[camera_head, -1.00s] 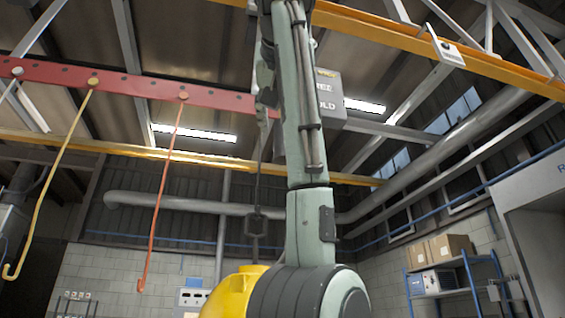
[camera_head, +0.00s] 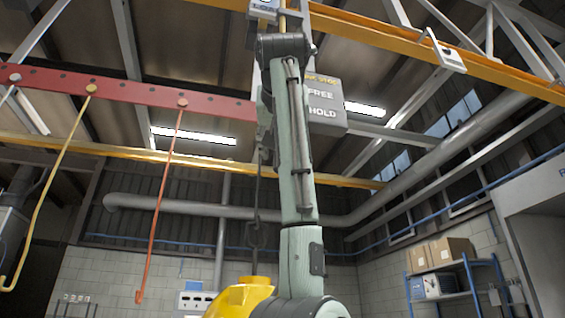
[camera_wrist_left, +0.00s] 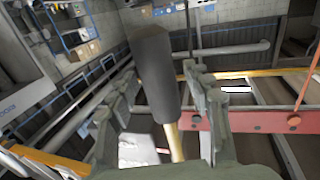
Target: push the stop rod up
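The stop rod shows in the left wrist view as a thin yellow rod (camera_wrist_left: 175,143) with a thick dark grip (camera_wrist_left: 154,75) at its end. My left gripper (camera_wrist_left: 162,90) has its fingers apart, one on each side of the grip; I cannot tell whether either touches it. In the head view a short yellow upright piece (camera_head: 282,20) shows above my arm, perhaps the rod's upper part. My arm hides the gripper and grip there. A grey sign box (camera_head: 325,103) with the words FREE and HOLD hangs behind my arm. My right gripper is not in view.
A red beam (camera_head: 130,90) with a yellow hook rod (camera_head: 45,190) and an orange hook rod (camera_head: 160,210) is at the left. A dark hook on a line (camera_head: 257,205) hangs above a yellow body (camera_head: 240,298). Orange rails (camera_head: 440,60) run overhead.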

